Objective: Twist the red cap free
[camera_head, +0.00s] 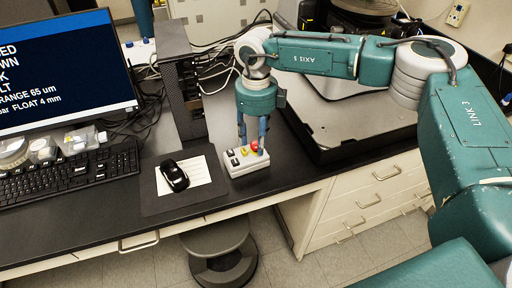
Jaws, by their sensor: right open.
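The red cap (255,146) is a small round knob near the back right of a white control box (246,163) on the black bench. A yellow button and dark switches sit beside it on the box top. My right gripper (252,148) points down over the box, its two blue-grey fingers apart. One finger is close to the right side of the red cap, the other is behind and left of it. I cannot tell whether either finger touches the box or cap. My left gripper is not in view.
A dark mat with a white sheet and a black mouse (174,175) lies left of the box. A keyboard (70,172) and monitor (65,70) stand further left. A dark upright unit (178,85) stands behind, and a large instrument base (350,120) to the right.

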